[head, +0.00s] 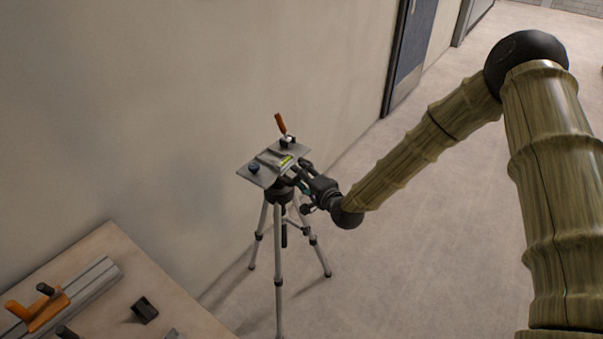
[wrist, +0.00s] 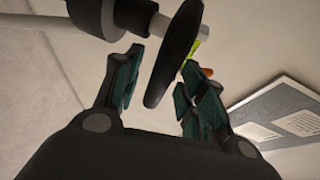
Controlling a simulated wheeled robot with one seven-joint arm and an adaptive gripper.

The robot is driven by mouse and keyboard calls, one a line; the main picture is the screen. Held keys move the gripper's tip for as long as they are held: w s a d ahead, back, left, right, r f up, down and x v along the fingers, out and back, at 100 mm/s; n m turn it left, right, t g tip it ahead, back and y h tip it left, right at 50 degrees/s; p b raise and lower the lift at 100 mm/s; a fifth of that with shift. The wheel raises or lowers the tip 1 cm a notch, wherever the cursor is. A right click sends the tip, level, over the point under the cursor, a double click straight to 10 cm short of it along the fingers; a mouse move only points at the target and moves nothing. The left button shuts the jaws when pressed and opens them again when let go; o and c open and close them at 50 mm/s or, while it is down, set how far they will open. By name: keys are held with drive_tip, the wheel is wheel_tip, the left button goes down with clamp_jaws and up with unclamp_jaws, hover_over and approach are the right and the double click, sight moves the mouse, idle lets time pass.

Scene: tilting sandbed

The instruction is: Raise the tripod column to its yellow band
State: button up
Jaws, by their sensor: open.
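The tripod (head: 278,250) stands on the floor by the wall with its legs spread. A grey tilted plate (head: 255,173) tops it, with a yellow-green vial (head: 286,160) and an orange-handled lever (head: 281,124). The column is mostly hidden under the plate, and I cannot make out its yellow band. My gripper (head: 302,180) is at the right side of the tripod head, just below the plate. In the wrist view my gripper (wrist: 160,60) is open, with a dark flat part (wrist: 172,55) seen edge-on between its fingers. I cannot tell whether they touch it.
A wooden bench (head: 190,300) is at the lower left, with a metal rail (head: 95,280), an orange clamp (head: 40,312) and a black block (head: 145,310). The wall (head: 150,110) is close behind the tripod. The floor to the right is clear.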

drive_tip(key=shift+w+a, duration=0.2)
drive_tip(key=shift+w, duration=0.1)
drive_tip(key=shift+c, duration=0.2)
clamp_jaws()
wheel_tip(320, 180, up, 15)
drive_tip(key=p, duration=0.2)
drive_tip(key=shift+w+f, duration=0.2)
drive_tip(key=shift+w, duration=0.05)
drive_tip(key=shift+o, duration=0.2)
unclamp_jaws()
drive_tip(key=shift+s+f, duration=0.15)
drive_tip(key=shift+f, duration=0.1)
